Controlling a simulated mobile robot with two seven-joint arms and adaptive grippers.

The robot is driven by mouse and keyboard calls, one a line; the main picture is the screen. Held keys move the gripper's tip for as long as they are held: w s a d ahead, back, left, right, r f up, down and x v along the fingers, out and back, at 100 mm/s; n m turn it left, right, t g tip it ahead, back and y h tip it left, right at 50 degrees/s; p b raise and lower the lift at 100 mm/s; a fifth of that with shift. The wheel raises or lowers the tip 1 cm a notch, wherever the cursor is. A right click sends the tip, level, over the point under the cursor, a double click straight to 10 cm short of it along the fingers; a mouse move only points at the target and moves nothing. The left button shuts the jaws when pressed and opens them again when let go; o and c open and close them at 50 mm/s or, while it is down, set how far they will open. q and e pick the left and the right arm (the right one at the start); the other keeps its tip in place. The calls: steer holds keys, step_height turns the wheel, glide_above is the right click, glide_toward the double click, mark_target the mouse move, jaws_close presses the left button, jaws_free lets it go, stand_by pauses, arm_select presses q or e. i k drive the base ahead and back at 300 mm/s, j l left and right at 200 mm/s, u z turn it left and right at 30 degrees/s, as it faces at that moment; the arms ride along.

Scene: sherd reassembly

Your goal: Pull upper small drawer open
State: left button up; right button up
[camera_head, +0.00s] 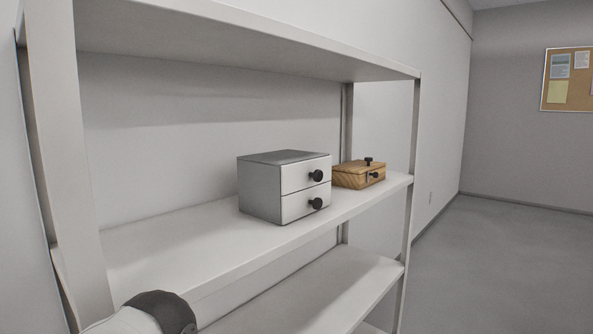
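A small grey box with two white-fronted drawers stands on the middle shelf. The upper small drawer (299,174) has a round black knob (317,175) and looks closed. The lower drawer (298,205) has a similar black knob (316,203) and also looks closed. Part of my arm, white with a dark cap, shows at the bottom left, well in front of the shelf and apart from the drawer box. Neither gripper is in the picture.
The white shelf unit (216,238) has uprights at left and right, and a board above the drawers. The shelf left of the drawers is bare. Open floor (497,262) lies to the right.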

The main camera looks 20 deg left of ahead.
mark_target(295, 177)
steer(key=i+l+u, duration=0.45)
steer(key=l, duration=0.15)
steer(key=i+l+u, duration=0.25)
steer(key=l+u, duration=0.25)
steer(key=l, duration=0.25)
steer(key=i+l+u, duration=0.25)
steer(key=l, duration=0.15)
steer(key=l+u, duration=0.2)
steer(key=l, duration=0.2)
steer(key=l+u, duration=0.25)
steer(key=l, duration=0.2)
steer(key=i+l, duration=0.05)
